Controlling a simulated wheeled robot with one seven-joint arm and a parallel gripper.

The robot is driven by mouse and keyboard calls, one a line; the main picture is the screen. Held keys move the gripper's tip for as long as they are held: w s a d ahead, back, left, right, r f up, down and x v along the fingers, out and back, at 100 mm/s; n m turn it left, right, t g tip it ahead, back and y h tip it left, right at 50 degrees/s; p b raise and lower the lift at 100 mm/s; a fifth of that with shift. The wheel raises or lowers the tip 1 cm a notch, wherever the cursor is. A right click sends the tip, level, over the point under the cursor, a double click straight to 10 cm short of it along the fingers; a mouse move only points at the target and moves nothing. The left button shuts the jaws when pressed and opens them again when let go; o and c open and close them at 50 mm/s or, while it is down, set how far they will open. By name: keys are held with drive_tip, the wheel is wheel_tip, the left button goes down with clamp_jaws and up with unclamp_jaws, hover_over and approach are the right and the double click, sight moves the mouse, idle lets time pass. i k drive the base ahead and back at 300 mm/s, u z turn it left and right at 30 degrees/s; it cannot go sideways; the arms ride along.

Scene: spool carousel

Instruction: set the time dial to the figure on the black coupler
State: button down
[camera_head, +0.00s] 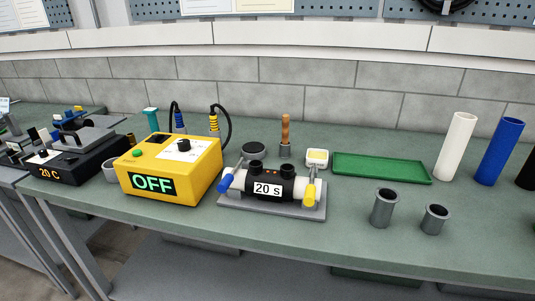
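The yellow control box (206,166) stands on the bench left of centre. Its front display (153,183) reads OFF. On its top is a white plate with a small black dial knob (184,146); its figures and setting are too small to read. A green button (137,153) is also on top. The black coupler (287,186) lies to the right around a white pipe on a grey base (268,207). Its white label (267,189) reads 20 S. A blue clamp handle (225,182) and a yellow one (310,194) flank it. My gripper is not in view.
A black device (75,168) reading 20 C stands at left. A wooden-handled tool (285,135), a green tray (381,168) and two grey cups (384,209) stand right. White (457,146) and blue (498,151) pipes stand upright. Black leads (231,128) arch behind the yellow box.

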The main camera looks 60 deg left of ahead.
sight(184, 145)
drive_tip(key=u, duration=2.3)
drive_tip(key=k, duration=0.95)
drive_tip(key=u, duration=0.25)
drive_tip(key=i, duration=1)
drive_tip(key=z, duration=0.05)
